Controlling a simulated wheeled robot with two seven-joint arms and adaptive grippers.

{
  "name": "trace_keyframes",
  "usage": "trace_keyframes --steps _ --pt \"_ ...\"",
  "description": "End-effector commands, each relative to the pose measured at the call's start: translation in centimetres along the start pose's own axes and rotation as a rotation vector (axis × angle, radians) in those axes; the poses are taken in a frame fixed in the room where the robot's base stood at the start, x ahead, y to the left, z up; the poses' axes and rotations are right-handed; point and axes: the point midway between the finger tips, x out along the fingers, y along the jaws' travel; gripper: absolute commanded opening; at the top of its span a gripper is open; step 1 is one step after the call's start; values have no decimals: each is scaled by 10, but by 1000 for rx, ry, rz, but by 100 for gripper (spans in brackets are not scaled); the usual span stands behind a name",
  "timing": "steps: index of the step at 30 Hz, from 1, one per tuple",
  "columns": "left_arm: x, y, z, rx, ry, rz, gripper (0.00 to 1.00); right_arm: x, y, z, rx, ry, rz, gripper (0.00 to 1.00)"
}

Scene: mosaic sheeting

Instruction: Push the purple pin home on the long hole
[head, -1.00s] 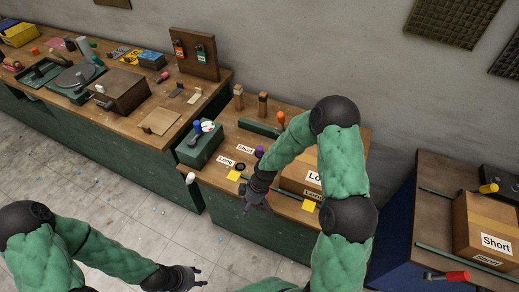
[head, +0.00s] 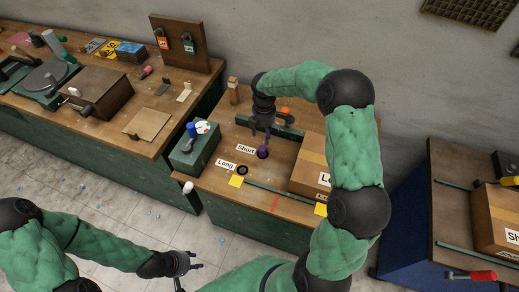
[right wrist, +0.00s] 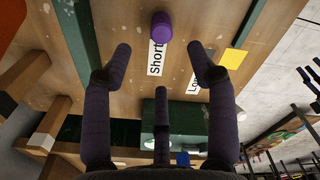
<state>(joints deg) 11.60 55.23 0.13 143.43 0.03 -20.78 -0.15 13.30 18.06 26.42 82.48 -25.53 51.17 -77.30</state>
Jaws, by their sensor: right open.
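The purple pin (head: 263,152) stands on the wooden bench beside the "Short" label (head: 245,149). It also shows at the top of the right wrist view (right wrist: 162,26), beyond the fingertips. A dark ring (head: 242,170), which looks like a hole, lies by the "Long" label (head: 225,165). In the right wrist view a finger partly covers the "Long" label (right wrist: 193,84). My right gripper (head: 261,137) is open and empty, pointing down just behind the pin, apart from it in the wrist view. My left gripper (head: 187,271) is low in front of the bench, fingers spread, holding nothing visible.
A cardboard box (head: 312,163) stands right of the pin. A green box with a blue knob (head: 195,152) is at the left. A thin green strip (head: 285,192) with yellow squares runs along the front. Wooden posts stand behind.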

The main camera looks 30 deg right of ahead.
Motion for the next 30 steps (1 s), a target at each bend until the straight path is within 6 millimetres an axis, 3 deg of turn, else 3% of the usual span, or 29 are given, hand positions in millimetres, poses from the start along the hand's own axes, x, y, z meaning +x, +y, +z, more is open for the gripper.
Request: trace_keyframes --steps 7,14,24,30 --pt "11 -4 0 0 0 0 40 39 0 -1 2 2 -2 58" --pt "16 -6 0 0 0 0 40 54 0 -1 2 1 0 58" --pt "34 -12 -1 0 0 0 40 97 1 -4 4 2 0 58" --pt "34 -12 -1 0 0 0 40 100 1 -4 4 2 1 58"
